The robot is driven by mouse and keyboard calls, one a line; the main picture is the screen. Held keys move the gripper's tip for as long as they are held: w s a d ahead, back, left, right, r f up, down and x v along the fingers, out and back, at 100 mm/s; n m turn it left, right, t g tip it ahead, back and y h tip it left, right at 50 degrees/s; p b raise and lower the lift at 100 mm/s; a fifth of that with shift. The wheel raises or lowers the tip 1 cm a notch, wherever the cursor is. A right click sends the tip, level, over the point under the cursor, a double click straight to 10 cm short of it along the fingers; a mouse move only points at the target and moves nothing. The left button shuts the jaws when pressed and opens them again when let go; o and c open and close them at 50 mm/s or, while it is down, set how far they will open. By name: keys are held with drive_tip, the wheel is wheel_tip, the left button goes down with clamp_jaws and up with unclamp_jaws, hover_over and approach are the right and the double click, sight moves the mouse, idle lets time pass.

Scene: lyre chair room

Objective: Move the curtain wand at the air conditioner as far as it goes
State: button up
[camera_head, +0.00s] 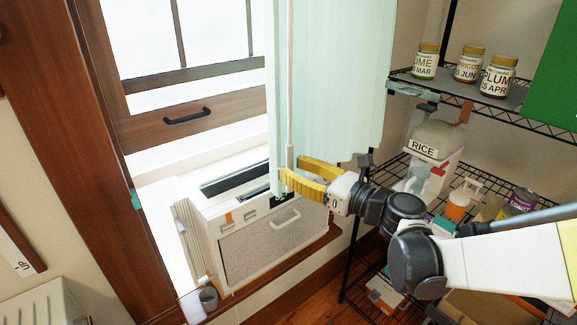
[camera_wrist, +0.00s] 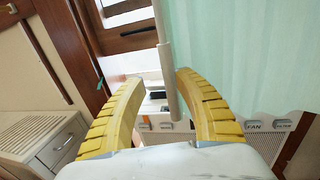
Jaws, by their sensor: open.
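The curtain wand (camera_head: 289,90) is a thin pale rod hanging down the left edge of the light green curtain (camera_head: 335,80). In the wrist view the wand (camera_wrist: 166,60) hangs between my two yellow fingers, closer to the right one, its thicker lower end showing. My gripper (camera_head: 288,172) is open around the wand's lower end, in front of the air conditioner. It also shows in the wrist view (camera_wrist: 160,88). I cannot tell whether a finger touches the wand. The white air conditioner (camera_head: 270,245) sits in the window's lower opening; the curtain covers part of its top right.
The wooden window sash (camera_head: 190,118) with a dark handle is at the left. A wire shelf (camera_head: 400,165) with jars and a rice container (camera_head: 432,140) stands close on the right. A small grey cylinder (camera_head: 208,298) is on the sill.

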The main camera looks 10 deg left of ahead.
sight(292, 167)
drive_tip(key=v, duration=0.9)
drive_tip(key=shift+d, duration=0.25)
drive_tip(key=shift+s+a, duration=0.1)
idle(0.6)
drive_tip(key=w+a+m+t+h, duration=0.1)
drive_tip(key=w+a, duration=0.1)
drive_tip(key=a, duration=0.1)
drive_tip(key=w+a+m+t+h+b, duration=0.1)
drive_tip(key=w+a+m+t+h, duration=0.1)
drive_tip(key=w+a, duration=0.1)
drive_tip(key=w+a+m+t+h, duration=0.1)
drive_tip(key=w+a+t, duration=0.1)
drive_tip(key=a, duration=0.2)
drive_tip(key=shift+w+f+m+h, duration=0.15)
drive_tip(key=shift+f+m+h, duration=0.15)
drive_tip(key=shift+h, duration=0.1)
drive_tip(key=shift+c, duration=0.4)
clamp_jaws()
